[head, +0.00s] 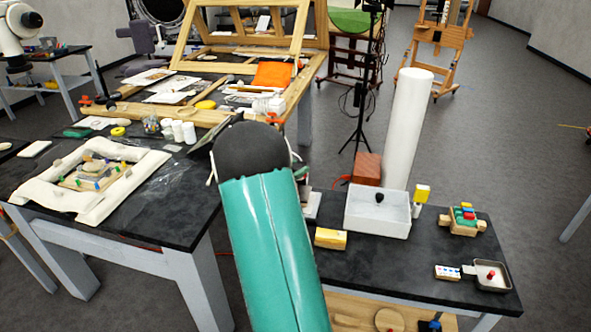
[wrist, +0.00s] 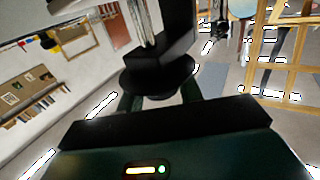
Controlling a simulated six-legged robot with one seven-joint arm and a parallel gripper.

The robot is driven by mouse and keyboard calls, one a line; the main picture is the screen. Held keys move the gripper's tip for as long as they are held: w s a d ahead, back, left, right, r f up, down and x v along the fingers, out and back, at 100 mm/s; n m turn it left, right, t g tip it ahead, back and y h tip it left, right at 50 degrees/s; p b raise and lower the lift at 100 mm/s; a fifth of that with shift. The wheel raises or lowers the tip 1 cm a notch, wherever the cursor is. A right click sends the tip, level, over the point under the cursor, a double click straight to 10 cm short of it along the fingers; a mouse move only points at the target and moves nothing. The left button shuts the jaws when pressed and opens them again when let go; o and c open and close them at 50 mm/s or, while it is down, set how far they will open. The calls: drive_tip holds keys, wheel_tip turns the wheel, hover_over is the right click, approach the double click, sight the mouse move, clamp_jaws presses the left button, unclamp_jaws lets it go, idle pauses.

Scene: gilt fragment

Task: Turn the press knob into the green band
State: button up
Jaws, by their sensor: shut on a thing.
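In the wrist view a black round disc, which looks like the press knob (wrist: 156,79), sits under a black block with shiny metal columns above it. My gripper (wrist: 160,97) has dark green fingers on either side of this disc and is shut on it. A wide black bar and a dark green casing with a small lit strip fill the lower part of that view. No green band or pointer can be made out. In the head view my teal arm hides the gripper and the knob.
The left table holds a pale fragment (head: 97,172) inside a white padded border (head: 60,217). The right table (head: 390,262) carries a white box (head: 376,222), a yellow block (head: 330,239), a tall white roll (head: 408,128) and a small metal tray (head: 507,284). Grey floor is open at right.

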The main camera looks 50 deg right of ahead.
drive_tip(key=m+g+y, duration=0.2)
drive_tip(key=m+g, duration=0.1)
drive_tip(key=g, duration=0.1)
drive_tip(key=m+g+y, duration=0.2)
drive_tip(key=m+g, duration=0.1)
drive_tip(key=g, duration=0.2)
drive_tip(key=shift+w, duration=0.1)
drive_tip(key=m+g+y, duration=0.2)
drive_tip(key=m+y, duration=0.1)
drive_tip(key=y, duration=0.1)
drive_tip(key=m+g+y, duration=0.3)
drive_tip(key=y, duration=0.1)
drive_tip(key=shift+m, duration=0.3)
drive_tip(key=shift+g, duration=0.3)
drive_tip(key=shift+d, duration=0.1)
drive_tip(key=o, duration=0.9)
drive_tip(key=shift+s+r, duration=0.1)
drive_tip(key=shift+s, duration=0.15)
drive_tip(key=shift+o, duration=0.4)
drive_tip(key=shift+w, duration=0.15)
drive_tip(key=shift+w, duration=0.15)
